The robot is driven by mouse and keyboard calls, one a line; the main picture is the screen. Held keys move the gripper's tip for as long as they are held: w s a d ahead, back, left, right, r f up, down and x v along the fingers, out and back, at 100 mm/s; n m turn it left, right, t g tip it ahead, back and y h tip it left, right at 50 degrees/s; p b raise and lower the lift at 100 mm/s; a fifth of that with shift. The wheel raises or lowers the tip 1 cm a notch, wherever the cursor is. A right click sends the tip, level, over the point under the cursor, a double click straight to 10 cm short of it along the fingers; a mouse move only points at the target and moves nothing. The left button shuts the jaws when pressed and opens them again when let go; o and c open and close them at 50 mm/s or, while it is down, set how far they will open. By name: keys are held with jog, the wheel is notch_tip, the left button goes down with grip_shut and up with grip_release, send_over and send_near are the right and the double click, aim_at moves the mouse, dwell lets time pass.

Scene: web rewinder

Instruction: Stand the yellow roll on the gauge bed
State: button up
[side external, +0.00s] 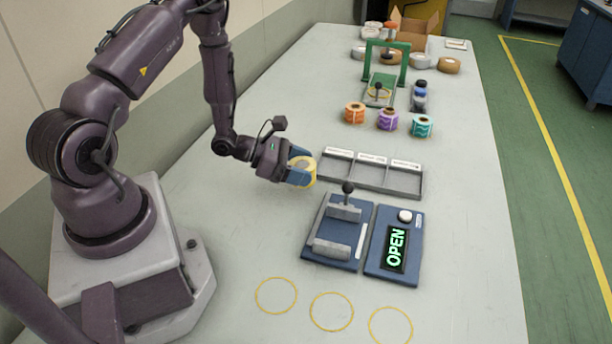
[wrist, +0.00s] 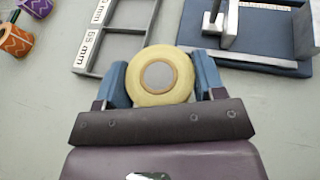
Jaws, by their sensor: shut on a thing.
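The yellow roll (side external: 307,166) is between the blue fingers of my gripper (side external: 300,172), left of the grey tray and behind the blue gauge. In the wrist view the yellow roll (wrist: 138,92) shows its round end and pale core to the camera, with one finger of my gripper (wrist: 162,80) on each side. The fingers are shut on it. The gauge bed (side external: 322,238) is a blue plate with two grey blocks and a black-knobbed lever. It is empty, and also shows in the wrist view (wrist: 246,62). Beside it, a panel (side external: 378,256) reads OPEN.
A grey three-compartment tray (side external: 415,187) with white labels lies behind the gauge, empty. Orange (side external: 354,113), purple (side external: 387,119) and teal (side external: 422,126) rolls stand farther back, before a green frame (side external: 404,62). Three yellow circles (side external: 331,329) mark the clear front table.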

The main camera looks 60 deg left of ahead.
jog(key=shift+f, duration=1.65)
jog(key=o, duration=1)
jog(key=shift+f, duration=0.15)
jog(key=shift+c, duration=0.2)
